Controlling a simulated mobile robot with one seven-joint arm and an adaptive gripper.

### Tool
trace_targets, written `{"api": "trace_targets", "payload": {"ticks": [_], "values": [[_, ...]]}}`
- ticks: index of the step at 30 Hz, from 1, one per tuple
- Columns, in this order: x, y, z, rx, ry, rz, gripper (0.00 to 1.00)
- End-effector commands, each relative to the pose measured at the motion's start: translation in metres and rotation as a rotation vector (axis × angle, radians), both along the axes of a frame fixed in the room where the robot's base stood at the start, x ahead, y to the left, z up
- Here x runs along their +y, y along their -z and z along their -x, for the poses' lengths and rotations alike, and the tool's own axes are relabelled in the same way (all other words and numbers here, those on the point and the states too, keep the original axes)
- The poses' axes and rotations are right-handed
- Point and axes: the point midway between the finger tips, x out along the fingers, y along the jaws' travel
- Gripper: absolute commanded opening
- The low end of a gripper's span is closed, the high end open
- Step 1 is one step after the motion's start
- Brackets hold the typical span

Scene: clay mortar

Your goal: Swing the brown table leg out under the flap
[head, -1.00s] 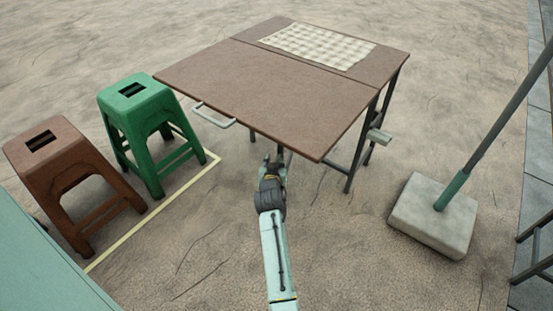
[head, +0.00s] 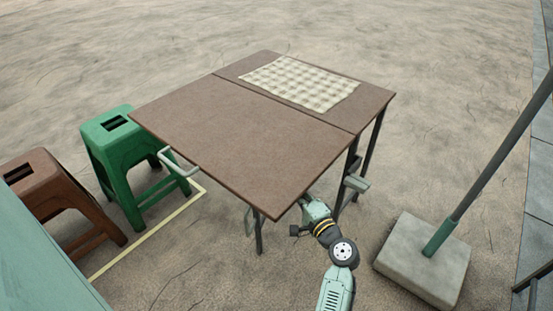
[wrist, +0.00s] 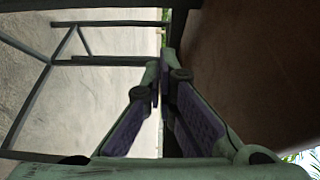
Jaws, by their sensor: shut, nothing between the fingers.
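The brown table (head: 230,140) has its front flap up and level. A dark leg (head: 259,238) stands under the flap near its front corner; its upper part is hidden by the top. A pale piece beside this leg is too small to tell. My gripper reaches in under the flap from the right, and the top hides its fingertips in the head view. In the wrist view my gripper (wrist: 162,80) is shut and empty beside the flap's brown underside (wrist: 250,70). Dark frame bars (wrist: 115,60) show to the left of the fingers there, apart from them.
A green stool (head: 120,150) and a brown stool (head: 45,190) stand at left by a yellow floor line. A pale handle (head: 178,163) sticks out from the flap's edge. A pole in a concrete base (head: 425,260) stands at right. A checked cloth (head: 300,82) lies on the table.

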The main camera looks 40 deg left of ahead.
Motion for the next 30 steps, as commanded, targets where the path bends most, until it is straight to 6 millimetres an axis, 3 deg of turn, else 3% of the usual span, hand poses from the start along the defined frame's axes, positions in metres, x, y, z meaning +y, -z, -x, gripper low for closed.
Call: {"api": "trace_targets", "payload": {"ticks": [5, 19, 24, 30], "values": [[0.007, -0.007, -0.003, 0.009, -0.008, -0.028, 0.00], [0.092, -0.008, -0.044, 0.009, -0.008, -0.025, 0.00], [0.114, -0.007, -0.034, 0.009, -0.007, -0.024, 0.00], [0.125, -0.005, -0.030, 0.008, -0.005, -0.024, 0.00]]}}
